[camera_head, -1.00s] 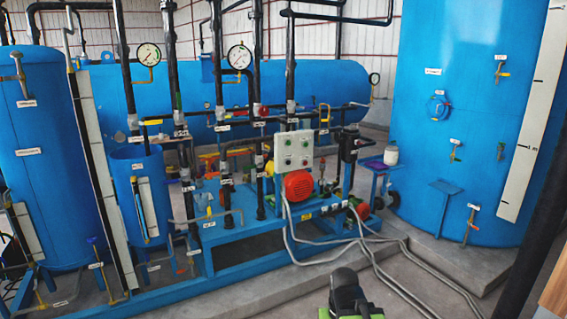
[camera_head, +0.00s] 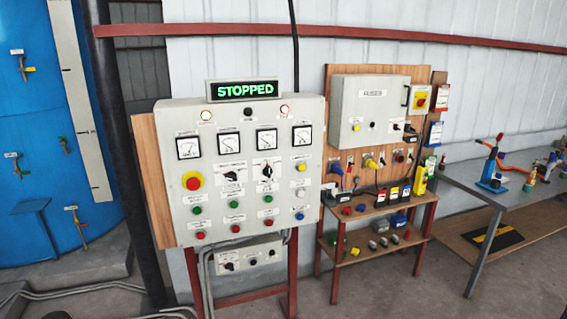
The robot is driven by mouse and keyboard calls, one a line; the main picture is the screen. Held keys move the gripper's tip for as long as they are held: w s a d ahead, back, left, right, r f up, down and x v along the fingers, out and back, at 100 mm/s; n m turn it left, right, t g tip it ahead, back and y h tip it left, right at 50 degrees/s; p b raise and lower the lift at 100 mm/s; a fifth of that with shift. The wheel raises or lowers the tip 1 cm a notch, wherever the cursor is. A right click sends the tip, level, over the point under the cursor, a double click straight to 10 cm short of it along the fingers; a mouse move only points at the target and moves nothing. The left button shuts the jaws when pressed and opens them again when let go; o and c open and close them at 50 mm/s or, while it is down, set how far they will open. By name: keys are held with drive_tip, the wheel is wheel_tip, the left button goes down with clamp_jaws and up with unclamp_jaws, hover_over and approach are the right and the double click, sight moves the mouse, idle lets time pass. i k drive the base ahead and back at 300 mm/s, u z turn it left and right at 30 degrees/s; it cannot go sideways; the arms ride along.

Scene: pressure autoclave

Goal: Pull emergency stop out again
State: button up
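The emergency stop is a red mushroom button (camera_head: 192,182) on a yellow ring, at the left of the grey control panel (camera_head: 243,135). Whether it is pressed in or out cannot be told at this size. A display (camera_head: 243,90) on top of the panel reads "STOPPED" in green. My gripper's fingers are not in view. Only a small dark piece, possibly part of my arm, shows at the bottom left edge, well apart from the panel.
The fuse box (camera_head: 369,110) has a red-and-yellow switch (camera_head: 421,98) beside it. A shelf with small parts (camera_head: 385,215) stands below. A workbench (camera_head: 470,185) is at right, a blue tank (camera_head: 45,110) and dark post at left. Grey cables lie on the floor.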

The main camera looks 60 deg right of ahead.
sight(193, 183)
drive_tip(key=z, duration=1.7)
drive_tip(key=k, duration=0.9)
drive_tip(key=u, duration=0.05)
drive_tip(key=i, duration=0.9)
drive_tip(key=z, duration=0.05)
